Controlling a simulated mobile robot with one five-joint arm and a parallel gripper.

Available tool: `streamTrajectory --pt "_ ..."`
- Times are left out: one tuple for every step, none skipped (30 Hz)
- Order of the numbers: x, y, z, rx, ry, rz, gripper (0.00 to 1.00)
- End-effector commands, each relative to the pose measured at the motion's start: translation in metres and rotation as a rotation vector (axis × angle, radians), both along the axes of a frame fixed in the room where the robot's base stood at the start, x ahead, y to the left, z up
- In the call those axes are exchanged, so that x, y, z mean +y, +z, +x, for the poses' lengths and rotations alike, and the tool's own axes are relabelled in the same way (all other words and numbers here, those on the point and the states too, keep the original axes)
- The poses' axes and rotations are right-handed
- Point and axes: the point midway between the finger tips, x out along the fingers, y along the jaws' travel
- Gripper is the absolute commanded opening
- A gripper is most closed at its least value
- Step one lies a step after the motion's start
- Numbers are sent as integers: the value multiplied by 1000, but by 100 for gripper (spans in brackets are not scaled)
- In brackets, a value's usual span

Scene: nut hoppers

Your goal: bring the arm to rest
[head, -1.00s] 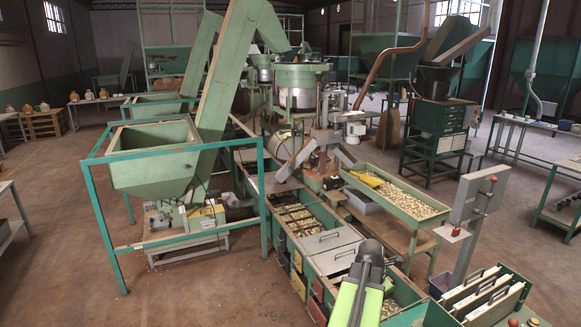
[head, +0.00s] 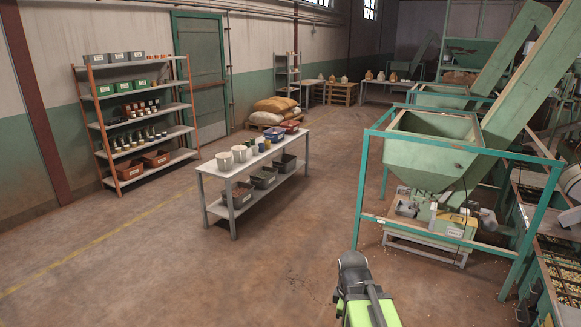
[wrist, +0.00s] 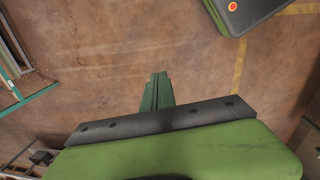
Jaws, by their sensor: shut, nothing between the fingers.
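My gripper (wrist: 158,90) shows in the wrist view as two narrow green fingers pressed together, with nothing between them. It points at bare brown floor (wrist: 110,60) and touches nothing that I can see. In the head view my arm (head: 360,295), green with a dark joint, rises at the bottom edge right of the middle. The gripper's fingertips cannot be made out there.
A green hopper (head: 430,165) in a teal frame (head: 364,190) stands to the right. A grey table (head: 290,150) with pots and bins is mid-left, and an orange-posted shelf (head: 97,125) is against the wall. The floor at left front is clear.

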Motion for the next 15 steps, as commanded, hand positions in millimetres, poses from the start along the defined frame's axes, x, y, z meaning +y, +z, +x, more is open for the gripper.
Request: streamTrajectory --pt "18 -1 -4 3 -81 17 0" --pt "25 -2 -7 6 -147 28 0" --pt "30 -2 -10 11 -241 42 0" --pt "30 -2 -13 15 -318 50 0" --pt "30 -2 -15 18 -397 59 0" --pt "31 -2 -18 22 -500 71 0" --pt "32 -2 -20 27 -577 78 0" --pt "33 -2 -22 31 -654 83 0" --pt "34 -2 -24 35 -750 90 0" --pt "35 -2 -25 37 -818 93 0" --pt "35 -2 -26 40 -880 96 0" --pt "35 -2 -27 42 -956 98 0" --pt "35 -2 -28 42 -1001 98 0" --pt "35 -2 -28 42 -1039 98 0" --pt "35 -2 -28 41 -1076 98 0"
